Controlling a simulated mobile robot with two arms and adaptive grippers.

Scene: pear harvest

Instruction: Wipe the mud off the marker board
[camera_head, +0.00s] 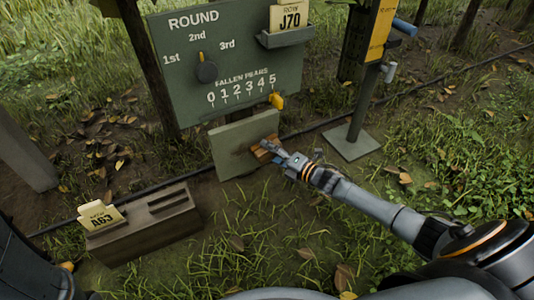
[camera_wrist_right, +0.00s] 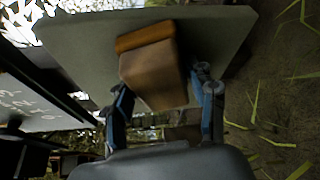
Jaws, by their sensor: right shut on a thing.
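The marker board, a grey-green panel (camera_head: 228,140), hangs below the larger round board in the head view. A faint brown smear shows on it, left of my gripper. My right gripper (camera_head: 275,153) is at the board's right part, shut on a brown block-shaped wiper (camera_head: 262,151). In the right wrist view the wiper (camera_wrist_right: 152,75) sits between the two fingers, its orange-brown edge against or very near the panel (camera_wrist_right: 90,38). Whether it touches is hard to tell. The wiper hides part of the panel there. My left gripper is not in view.
The green round board (camera_head: 255,65) stands above, with a dial (camera_head: 206,70), a yellow slider (camera_head: 277,101) and a J70 card (camera_head: 289,17). A wooden block (camera_head: 150,225) with an A63 card (camera_head: 100,215) lies at lower left. A post on a plate (camera_head: 352,142) stands right.

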